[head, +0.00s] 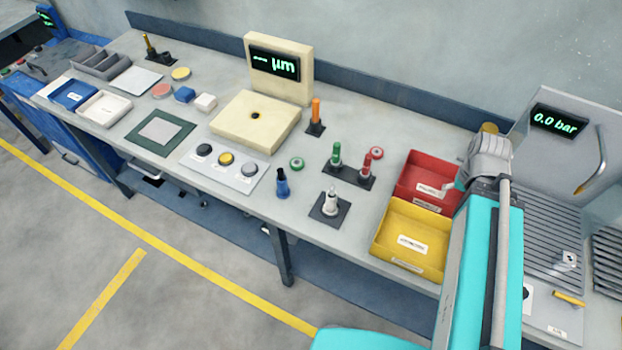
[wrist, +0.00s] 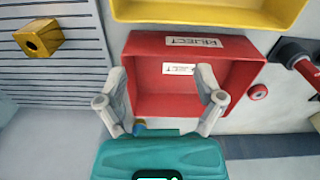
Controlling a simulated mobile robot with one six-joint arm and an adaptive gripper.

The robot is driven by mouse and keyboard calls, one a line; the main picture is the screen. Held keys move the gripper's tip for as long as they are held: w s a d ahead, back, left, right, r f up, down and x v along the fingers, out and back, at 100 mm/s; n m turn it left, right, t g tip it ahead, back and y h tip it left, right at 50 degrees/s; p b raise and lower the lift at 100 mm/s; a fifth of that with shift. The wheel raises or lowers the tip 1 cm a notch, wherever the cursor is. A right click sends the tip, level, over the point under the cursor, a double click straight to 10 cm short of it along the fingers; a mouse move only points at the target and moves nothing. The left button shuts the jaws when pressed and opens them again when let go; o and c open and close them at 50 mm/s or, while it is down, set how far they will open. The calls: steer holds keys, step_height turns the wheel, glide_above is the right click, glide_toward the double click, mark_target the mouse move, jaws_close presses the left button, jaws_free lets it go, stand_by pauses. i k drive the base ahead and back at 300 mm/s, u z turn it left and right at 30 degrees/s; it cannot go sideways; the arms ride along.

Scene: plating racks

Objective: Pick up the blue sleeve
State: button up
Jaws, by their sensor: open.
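The blue sleeve (head: 282,184), with a dark upper part, stands upright on the bench near its front edge in the head view. It is left of the white post on a dark square base (head: 330,203). I cannot make it out in the wrist view. My gripper (wrist: 162,76) is open and empty in the wrist view, with its fingers apart in front of the red bin (wrist: 195,107). In the head view my arm hides most of the gripper, which is well to the right of the blue sleeve.
The red bin and the yellow bin (head: 388,252) stand between my gripper and the sleeve. A dark stand holds green (head: 336,155) and red (head: 366,165) pieces behind it. A button panel (head: 222,172) lies to the left.

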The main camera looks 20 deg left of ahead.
mark_target(282, 192)
steer(key=u, duration=0.9)
steer(key=k, duration=0.9)
steer(key=u, duration=0.4)
steer(key=i, duration=1)
steer(key=u, duration=0.05)
